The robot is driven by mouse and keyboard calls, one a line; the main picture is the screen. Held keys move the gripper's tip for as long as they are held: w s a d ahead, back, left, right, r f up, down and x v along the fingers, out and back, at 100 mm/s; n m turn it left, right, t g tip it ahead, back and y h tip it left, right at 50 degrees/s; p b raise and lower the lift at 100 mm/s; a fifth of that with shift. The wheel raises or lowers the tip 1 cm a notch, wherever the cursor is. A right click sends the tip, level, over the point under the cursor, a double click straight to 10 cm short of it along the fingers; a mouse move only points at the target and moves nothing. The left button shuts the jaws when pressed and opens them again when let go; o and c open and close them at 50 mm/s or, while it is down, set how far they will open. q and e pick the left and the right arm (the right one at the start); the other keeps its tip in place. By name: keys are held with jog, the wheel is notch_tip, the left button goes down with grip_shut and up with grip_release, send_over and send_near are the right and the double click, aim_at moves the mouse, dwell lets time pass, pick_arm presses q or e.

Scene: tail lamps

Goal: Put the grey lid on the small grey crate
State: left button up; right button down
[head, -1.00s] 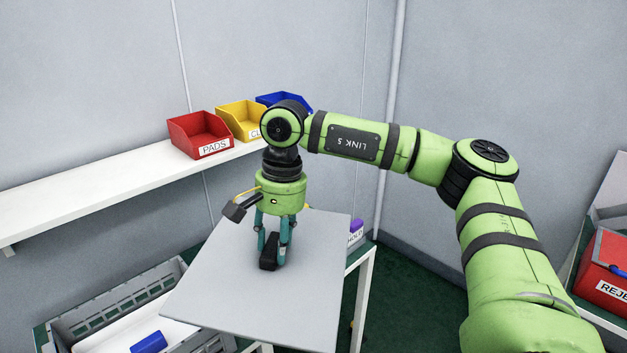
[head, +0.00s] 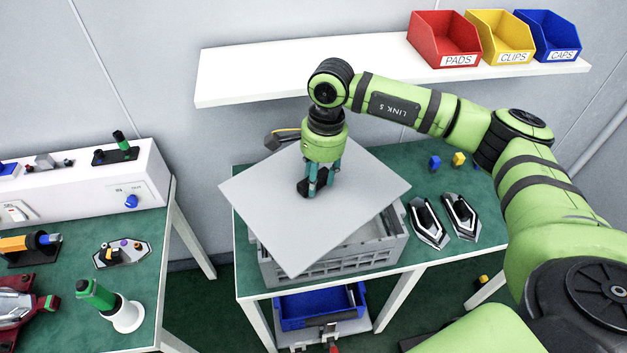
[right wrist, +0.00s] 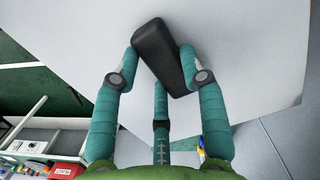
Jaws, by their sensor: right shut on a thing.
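The grey lid (head: 350,220) is a flat square plate with a black handle (head: 303,189) on top. My right gripper (head: 311,187) is shut on this handle and holds the lid. The small grey crate (head: 335,262) stands on the green-topped table, below the lid. The lid covers most of the crate's opening and is turned relative to its walls. One corner juts out over the front wall; the crate's right end shows uncovered. The lid looks raised above the rim. In the right wrist view the fingers straddle the handle (right wrist: 163,50). My left gripper is out of view.
Two black-and-white lamps (head: 443,220) lie right of the crate, with small blue and yellow pieces (head: 447,160) behind. A shelf (head: 290,72) with red, yellow and blue bins is above. A blue bin (head: 318,306) sits below the table. Another workbench (head: 150,225) stands left.

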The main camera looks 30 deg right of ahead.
aim_at(327, 171)
jog(key=m, duration=0.1)
jog(key=d+m, duration=0.1)
jog(key=m, duration=0.1)
jog(key=shift+w+d+f+m, duration=0.3)
jog(key=shift+d+f+m, duration=0.1)
jog(key=shift+w+d+f+m+p, duration=0.2)
jog(key=shift+d+m+p, duration=0.15)
jog(key=shift+m, duration=0.15)
jog(key=shift+w+d+f+m, duration=0.15)
jog(key=shift+f+m, duration=0.05)
jog(key=shift+m, duration=0.3)
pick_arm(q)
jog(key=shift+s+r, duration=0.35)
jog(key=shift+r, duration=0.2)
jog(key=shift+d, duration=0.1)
pick_arm(e)
jog(key=shift+b, duration=0.4)
notch_tip(327, 171, down, 5)
jog(key=b, duration=0.4)
pick_arm(q)
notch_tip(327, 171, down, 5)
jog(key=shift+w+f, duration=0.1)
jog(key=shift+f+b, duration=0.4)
jog(key=shift+b, duration=0.25)
